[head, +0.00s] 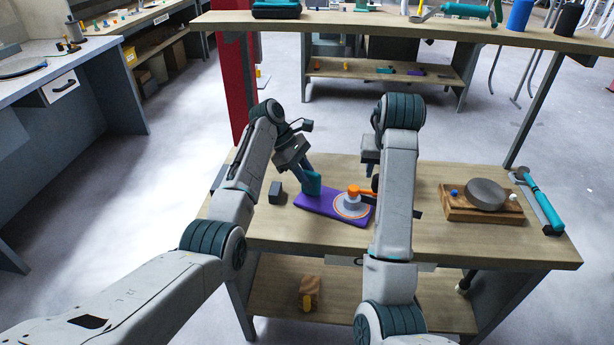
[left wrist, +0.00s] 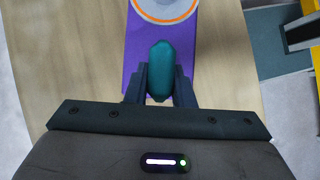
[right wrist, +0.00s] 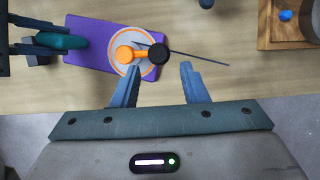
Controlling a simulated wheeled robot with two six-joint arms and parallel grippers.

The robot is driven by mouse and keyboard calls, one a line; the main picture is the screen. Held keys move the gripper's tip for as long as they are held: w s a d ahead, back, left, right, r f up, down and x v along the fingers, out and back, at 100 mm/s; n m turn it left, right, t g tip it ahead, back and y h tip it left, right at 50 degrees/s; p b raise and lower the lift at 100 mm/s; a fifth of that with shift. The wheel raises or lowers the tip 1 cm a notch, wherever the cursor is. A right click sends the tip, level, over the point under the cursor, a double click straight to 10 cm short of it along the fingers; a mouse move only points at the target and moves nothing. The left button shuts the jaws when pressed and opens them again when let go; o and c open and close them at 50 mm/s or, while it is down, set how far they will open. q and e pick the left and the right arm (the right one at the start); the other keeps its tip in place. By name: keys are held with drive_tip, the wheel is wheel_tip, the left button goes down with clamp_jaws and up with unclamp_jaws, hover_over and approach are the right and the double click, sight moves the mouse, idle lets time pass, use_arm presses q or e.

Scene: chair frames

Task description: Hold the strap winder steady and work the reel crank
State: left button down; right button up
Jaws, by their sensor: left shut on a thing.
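The strap winder has a purple base plate (head: 318,207) on the wooden table, with a teal grip (left wrist: 160,71) at its left end. A round grey reel (head: 351,207) with an orange ring sits on its right part. An orange crank arm (right wrist: 126,54) tops the reel and ends in a black knob (right wrist: 159,52). My left gripper (left wrist: 160,84) is shut on the teal grip. My right gripper (right wrist: 160,68) is open, its fingertips apart just short of the knob with nothing between them. In the head view my right arm hides most of that gripper.
A thin dark strip (right wrist: 200,58) runs right from the reel. A wooden block with a grey disc (head: 486,193) and a teal-handled tool (head: 541,201) lie at the right. A small dark block (head: 276,192) stands left of the plate. A raised shelf (head: 400,24) spans the back.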

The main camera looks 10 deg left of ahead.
drive_tip(key=shift+x, duration=2.45)
drive_tip(key=c, duration=0.7)
drive_tip(key=w, duration=0.1)
drive_tip(key=w+a, duration=0.1)
drive_tip(key=w, duration=0.1)
drive_tip(key=w+a, duration=0.1)
drive_tip(key=shift+w+a+r, duration=0.1)
drive_tip(key=shift+w, duration=0.15)
drive_tip(key=a, duration=0.5)
drive_tip(key=shift+w+a, duration=0.3)
drive_tip(key=shift+w, duration=0.05)
drive_tip(key=o, duration=0.9)
